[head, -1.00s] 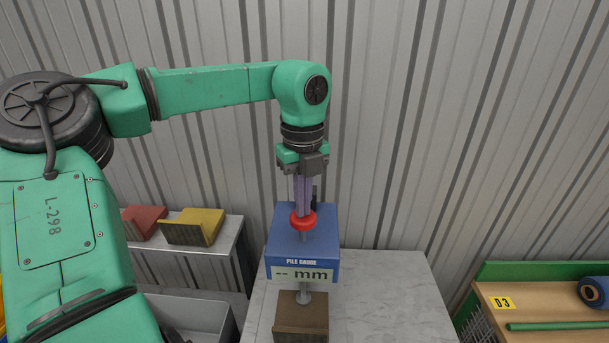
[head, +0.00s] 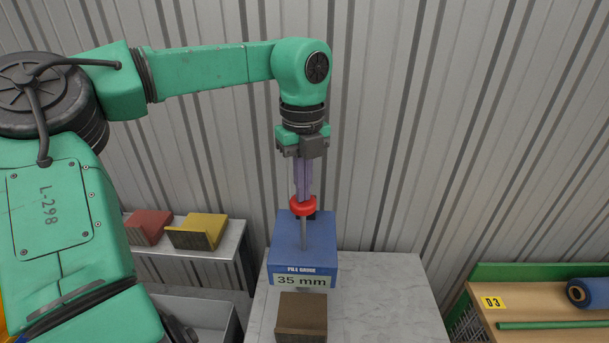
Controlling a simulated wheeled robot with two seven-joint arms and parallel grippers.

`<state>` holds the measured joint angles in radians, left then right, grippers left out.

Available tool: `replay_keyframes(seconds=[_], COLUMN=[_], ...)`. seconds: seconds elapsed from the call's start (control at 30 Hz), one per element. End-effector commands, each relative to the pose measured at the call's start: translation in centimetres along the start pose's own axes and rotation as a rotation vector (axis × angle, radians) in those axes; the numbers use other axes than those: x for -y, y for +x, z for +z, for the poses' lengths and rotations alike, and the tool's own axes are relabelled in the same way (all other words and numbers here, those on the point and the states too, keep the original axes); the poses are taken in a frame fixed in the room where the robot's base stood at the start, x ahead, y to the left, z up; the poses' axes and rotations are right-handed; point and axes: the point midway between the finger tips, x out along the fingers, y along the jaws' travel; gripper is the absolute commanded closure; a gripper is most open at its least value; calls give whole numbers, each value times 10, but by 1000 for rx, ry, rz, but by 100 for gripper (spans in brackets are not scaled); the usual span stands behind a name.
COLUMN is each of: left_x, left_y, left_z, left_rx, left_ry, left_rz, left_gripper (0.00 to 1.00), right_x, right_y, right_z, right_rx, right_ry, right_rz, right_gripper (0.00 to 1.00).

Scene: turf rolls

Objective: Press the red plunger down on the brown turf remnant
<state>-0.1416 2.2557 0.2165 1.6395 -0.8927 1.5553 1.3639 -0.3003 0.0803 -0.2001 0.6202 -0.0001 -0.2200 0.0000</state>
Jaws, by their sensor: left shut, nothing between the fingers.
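The red plunger (head: 303,206) stands on a thin rod above the blue pile gauge (head: 303,240), whose display (head: 303,281) reads 35 mm. My left gripper (head: 303,196) is shut and empty, pointing down with its fingertips at the top of the red plunger; I cannot tell if they touch it. The brown turf remnant (head: 301,317) lies on the grey table in front of and below the gauge. My right gripper is not in view.
The grey table (head: 385,300) has free room right of the gauge. A shelf (head: 215,252) at left holds a red piece (head: 149,228) and a yellow piece (head: 198,232). A grey bin (head: 205,316) stands below. At right is a wooden bench (head: 540,298) with a blue roll (head: 590,292).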

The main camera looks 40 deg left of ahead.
Motion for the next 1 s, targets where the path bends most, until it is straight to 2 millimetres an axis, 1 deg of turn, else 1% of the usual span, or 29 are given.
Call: replay_keyframes(seconds=[0.03, 0.4, 0.5, 1.0], left_x=[0, 0, 0, 0], left_y=[-14, -70, -82, -80], left_z=[0, 0, 0, 0], left_rx=[1, 2, 2, 1], left_ry=[0, 0, 0, 0], left_rz=[0, -1, -1, 0], left_gripper=[100, 100, 100, 100], right_x=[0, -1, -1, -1], right_y=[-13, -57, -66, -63], right_z=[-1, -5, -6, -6], right_rx=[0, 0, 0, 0], right_ry=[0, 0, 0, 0], right_rz=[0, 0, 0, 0], right_gripper=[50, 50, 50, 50])
